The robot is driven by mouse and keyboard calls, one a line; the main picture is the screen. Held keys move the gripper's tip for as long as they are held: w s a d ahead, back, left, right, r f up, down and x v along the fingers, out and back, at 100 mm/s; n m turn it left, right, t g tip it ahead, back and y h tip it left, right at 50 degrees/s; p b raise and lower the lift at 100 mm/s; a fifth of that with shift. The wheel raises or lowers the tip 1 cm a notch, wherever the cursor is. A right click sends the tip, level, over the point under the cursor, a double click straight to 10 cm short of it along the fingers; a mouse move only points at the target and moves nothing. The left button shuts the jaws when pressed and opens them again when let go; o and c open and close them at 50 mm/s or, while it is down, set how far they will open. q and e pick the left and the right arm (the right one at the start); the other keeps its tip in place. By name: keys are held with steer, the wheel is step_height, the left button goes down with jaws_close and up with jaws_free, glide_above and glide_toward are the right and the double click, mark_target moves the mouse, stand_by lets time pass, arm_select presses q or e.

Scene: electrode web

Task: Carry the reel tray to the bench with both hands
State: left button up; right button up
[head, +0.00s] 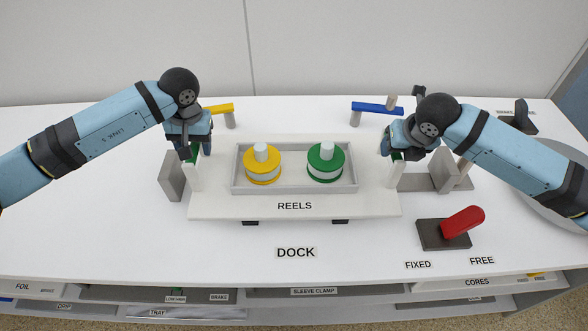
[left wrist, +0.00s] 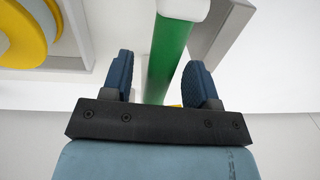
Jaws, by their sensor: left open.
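The reel tray (head: 225,207) is a white board labelled REELS with a grey-walled recess, on the white worktop in the middle of the head view. It holds a yellow reel (head: 262,168) and a green reel (head: 325,167), both upright. My left gripper (head: 190,152) is at the tray's left green handle. In the left wrist view, the open jaws (left wrist: 164,75) stand on either side of the green handle bar (left wrist: 168,55), with gaps showing. My right gripper (head: 393,150) is at the tray's right handle; its fingers are too small and hidden to judge.
A red lever on a dark base (head: 462,222) sits right of the tray. A yellow bar (head: 218,108) and a blue bar (head: 376,106) stand behind it. Grey blocks flank the tray. The worktop is clear at the left and in front, around the DOCK label (head: 296,253).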

arm_select(q)
steer(key=shift+f, duration=1.2)
arm_select(e)
steer(key=shift+x, duration=1.15)
arm_select(q)
steer(key=shift+c, duration=0.5)
arm_select(e)
steer(key=shift+c, duration=0.5)
arm_select(q)
jaws_close()
arm_select(e)
jaws_close()
arm_select(q)
steer(key=shift+r, duration=0.15)
arm_select(e)
steer(key=shift+w+r, duration=0.1)
steer(key=shift+r, duration=0.05)
